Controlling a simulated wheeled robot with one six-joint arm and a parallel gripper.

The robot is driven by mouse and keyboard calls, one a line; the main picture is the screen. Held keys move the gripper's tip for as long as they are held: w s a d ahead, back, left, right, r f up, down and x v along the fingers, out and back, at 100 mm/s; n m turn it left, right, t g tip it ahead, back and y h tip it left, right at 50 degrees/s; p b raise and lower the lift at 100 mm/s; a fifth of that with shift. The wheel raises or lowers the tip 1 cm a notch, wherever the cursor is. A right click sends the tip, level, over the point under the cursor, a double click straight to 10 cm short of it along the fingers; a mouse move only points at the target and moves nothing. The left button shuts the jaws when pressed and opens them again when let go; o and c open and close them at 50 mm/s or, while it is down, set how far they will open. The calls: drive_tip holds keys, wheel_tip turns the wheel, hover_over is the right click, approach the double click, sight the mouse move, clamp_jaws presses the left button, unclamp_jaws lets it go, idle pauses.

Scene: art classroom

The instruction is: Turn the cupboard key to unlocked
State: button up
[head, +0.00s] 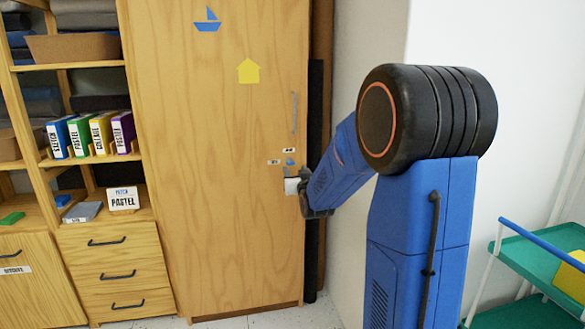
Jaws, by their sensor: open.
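The tall wooden cupboard (215,230) stands in the middle with its door closed. At the door's right edge, below the long grey handle (294,113), is a small lock area with pale labels (273,162) and a small blue part (290,162) that may be the key. My gripper (291,186) is open at the door's right edge, just below these. It is small in the view and partly hidden by my wrist. I cannot tell whether it touches the key or which way the key is turned.
Left of the cupboard are open shelves with coloured binders (90,135) and a drawer unit (115,275). A white wall (500,110) is at the right. A green trolley (540,265) stands at the lower right, beside my arm.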

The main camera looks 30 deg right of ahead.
sight(290, 163)
drive_tip(key=shift+x, duration=2.6)
drive_tip(key=c, duration=1.1)
drive_tip(key=shift+o, duration=0.2)
drive_tip(key=shift+m, duration=9)
